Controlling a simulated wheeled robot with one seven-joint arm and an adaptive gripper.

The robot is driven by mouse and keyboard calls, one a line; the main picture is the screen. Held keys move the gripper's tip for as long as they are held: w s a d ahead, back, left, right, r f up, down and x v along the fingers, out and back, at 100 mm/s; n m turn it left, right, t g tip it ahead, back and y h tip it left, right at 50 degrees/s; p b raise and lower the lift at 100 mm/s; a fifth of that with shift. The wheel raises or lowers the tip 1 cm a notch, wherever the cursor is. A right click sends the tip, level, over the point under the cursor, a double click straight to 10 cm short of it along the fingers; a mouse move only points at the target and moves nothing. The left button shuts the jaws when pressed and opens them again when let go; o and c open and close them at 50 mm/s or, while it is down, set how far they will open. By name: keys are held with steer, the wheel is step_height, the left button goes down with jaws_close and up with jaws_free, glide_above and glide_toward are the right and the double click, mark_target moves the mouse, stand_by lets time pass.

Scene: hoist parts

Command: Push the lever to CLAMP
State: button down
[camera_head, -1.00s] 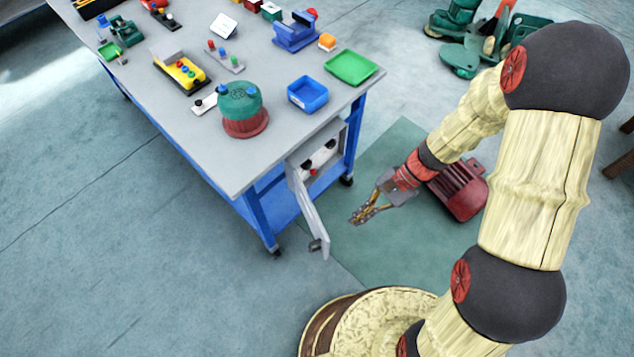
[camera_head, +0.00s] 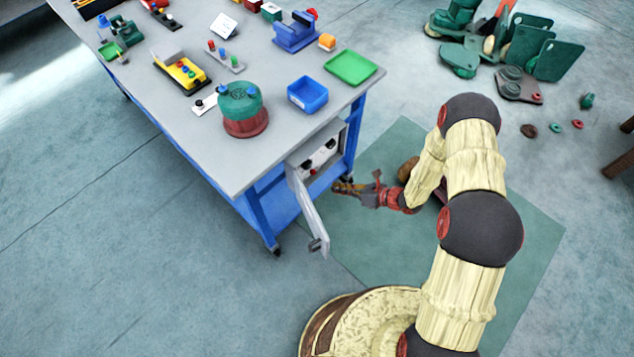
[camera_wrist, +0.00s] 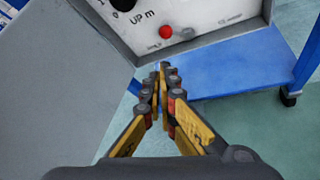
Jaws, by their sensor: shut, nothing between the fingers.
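The open box under the table corner holds a light control panel (camera_head: 323,158), with dark round parts and a small red one. In the wrist view the panel (camera_wrist: 205,14) shows part of a black knob (camera_wrist: 122,4), a red ball-shaped part (camera_wrist: 166,32), a dark part beside it and lettering reading "UP m". I cannot tell which part is the lever, and no CLAMP marking is readable. My gripper (camera_head: 338,187) is shut and empty, just outside the box's right side. In the wrist view its fingertips (camera_wrist: 163,78) sit below the panel's lower edge, seemingly apart from it.
The grey box door (camera_head: 308,210) hangs open, left of my gripper; it fills the left of the wrist view (camera_wrist: 55,85). A blue table leg (camera_head: 356,135) stands close by. The green floor mat (camera_head: 400,260) has free room. A green-and-red housing (camera_head: 243,110) stands on the table (camera_head: 200,130).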

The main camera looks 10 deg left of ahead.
steer(key=shift+w+d+r+m, duration=0.15)
steer(key=shift+w+m, duration=0.2)
steer(key=shift+m, duration=0.25)
steer(key=b+x, duration=0.3)
steer(key=x, duration=0.7)
steer(key=shift+w, duration=0.15)
